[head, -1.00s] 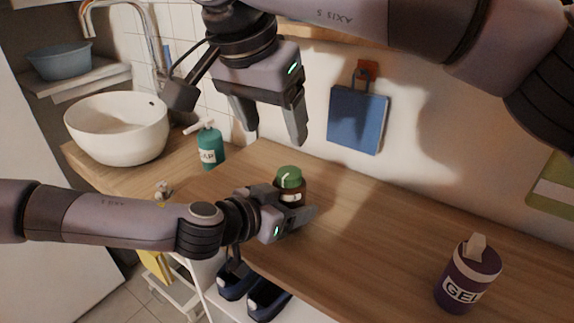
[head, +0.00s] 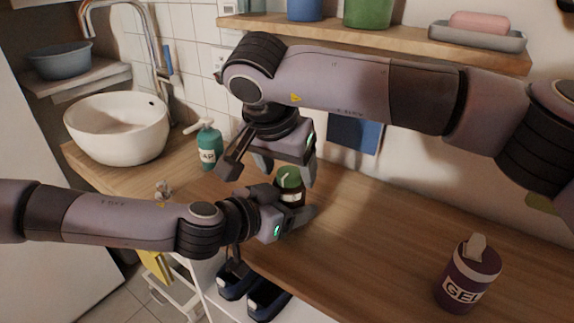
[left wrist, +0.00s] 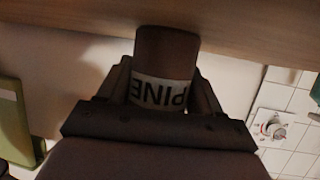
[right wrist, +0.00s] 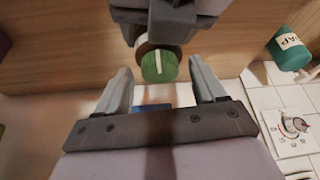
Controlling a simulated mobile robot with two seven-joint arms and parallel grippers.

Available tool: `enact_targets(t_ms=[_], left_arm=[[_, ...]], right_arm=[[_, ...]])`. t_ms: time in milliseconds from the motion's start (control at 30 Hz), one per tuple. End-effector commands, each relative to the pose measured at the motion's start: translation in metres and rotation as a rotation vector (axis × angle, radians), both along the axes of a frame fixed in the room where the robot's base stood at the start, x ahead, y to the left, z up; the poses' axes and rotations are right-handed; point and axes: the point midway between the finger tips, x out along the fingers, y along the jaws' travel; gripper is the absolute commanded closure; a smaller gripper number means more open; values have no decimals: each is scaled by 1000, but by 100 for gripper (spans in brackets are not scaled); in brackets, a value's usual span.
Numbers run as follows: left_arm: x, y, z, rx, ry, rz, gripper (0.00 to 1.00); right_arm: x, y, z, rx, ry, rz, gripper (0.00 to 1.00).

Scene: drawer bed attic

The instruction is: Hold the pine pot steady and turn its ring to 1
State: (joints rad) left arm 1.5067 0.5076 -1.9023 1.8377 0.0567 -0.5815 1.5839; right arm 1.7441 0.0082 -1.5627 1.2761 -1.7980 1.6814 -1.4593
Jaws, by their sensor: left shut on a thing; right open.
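The pine pot (head: 291,196) is a small brown jar standing on the wooden counter, with a green ring (head: 289,177) on top. Its white PINE label reads upside down in the left wrist view (left wrist: 160,92). My left gripper (head: 290,210) is shut on the pot's body from the side, low over the counter. My right gripper (head: 285,168) is open and points down just above the ring. In the right wrist view the ring (right wrist: 158,67) carries a white line and shows between and beyond the open fingers, apart from them. Any numbers around the ring cannot be read.
A teal soap bottle (head: 208,148) stands behind left, near the white basin (head: 118,128). A purple gel bottle (head: 468,275) stands at the front right. A shelf (head: 380,38) runs along the wall above.

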Motion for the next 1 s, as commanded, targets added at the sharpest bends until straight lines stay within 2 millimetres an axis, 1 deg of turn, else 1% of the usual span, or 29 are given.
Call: enact_targets(t_ms=[233,267,300,367,400,433,767,1000], left_arm=[[0,0,0,0,-1,1,70],[0,0,0,0,-1,1,70],[0,0,0,0,-1,1,70],[0,0,0,0,-1,1,70],[0,0,0,0,-1,1,70],[0,0,0,0,-1,1,70],[0,0,0,0,0,1,70],[0,0,0,0,0,1,70]], right_arm=[[1,0,-1,0,0,-1,30],[1,0,-1,0,0,-1,34],[1,0,-1,0,0,-1,47],[1,0,-1,0,0,-1,66],[1,0,-1,0,0,-1,79],[1,0,-1,0,0,-1,87],[1,0,0,1,-1,-34,87],[1,2,0,0,0,-163,87]])
